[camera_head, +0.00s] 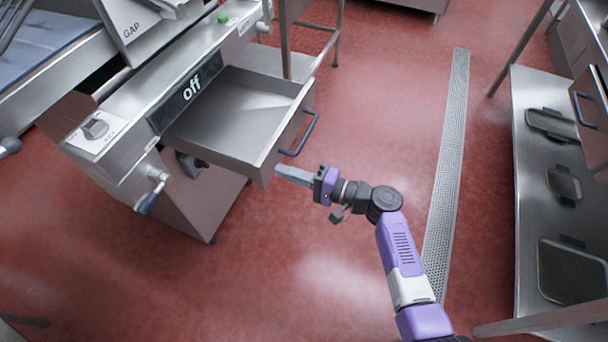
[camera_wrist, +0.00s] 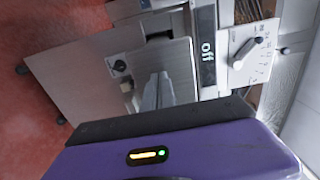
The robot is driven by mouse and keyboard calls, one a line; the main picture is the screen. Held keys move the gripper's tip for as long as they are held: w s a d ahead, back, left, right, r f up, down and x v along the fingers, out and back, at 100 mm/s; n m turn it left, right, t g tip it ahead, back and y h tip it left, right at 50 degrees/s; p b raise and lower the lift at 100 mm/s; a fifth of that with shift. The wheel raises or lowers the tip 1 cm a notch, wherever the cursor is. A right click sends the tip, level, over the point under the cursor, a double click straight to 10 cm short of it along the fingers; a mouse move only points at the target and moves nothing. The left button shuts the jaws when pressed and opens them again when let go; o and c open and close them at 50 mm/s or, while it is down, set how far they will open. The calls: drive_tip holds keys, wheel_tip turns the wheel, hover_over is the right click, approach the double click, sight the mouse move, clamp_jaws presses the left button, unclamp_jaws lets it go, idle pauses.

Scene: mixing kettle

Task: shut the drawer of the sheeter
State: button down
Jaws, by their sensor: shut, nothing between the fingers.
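The drawer front carries a dark bar handle (camera_head: 302,136). My gripper (camera_head: 279,171) is shut and empty, with its fingertips close to the lower near corner of the drawer front. I cannot tell whether they touch it. In the wrist view the shut fingers (camera_wrist: 157,92) point at the sheeter, whose display (camera_wrist: 207,58) shows behind them.
A crank with a blue grip (camera_head: 152,190) and a knob (camera_head: 95,128) are on the sheeter's near end. A floor drain grate (camera_head: 448,165) runs along the red floor. A steel bench with several trays (camera_head: 573,272) stands at the right. The floor between is clear.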

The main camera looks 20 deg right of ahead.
drive_tip(key=shift+w+a, duration=0.45)
drive_tip(key=shift+w+a, duration=0.15)
drive_tip(key=shift+a, duration=0.05)
drive_tip(key=b, duration=2.1)
approach(178, 134)
drive_tip(key=w+a+r, duration=0.1)
drive_tip(key=a, duration=0.1)
drive_tip(key=w+a+r, duration=0.1)
drive_tip(key=a, duration=0.1)
drive_tip(key=w+a+r, duration=0.1)
drive_tip(key=a, duration=0.1)
drive_tip(key=shift+w+r, duration=0.1)
drive_tip(key=shift+w+a, duration=0.2)
drive_tip(key=shift+w, duration=0.05)
drive_tip(key=shift+w+a+r+b, duration=0.15)
drive_tip(key=shift+a+r+b, duration=0.05)
drive_tip(key=shift+r+b, duration=0.2)
drive_tip(key=shift+a, duration=0.1)
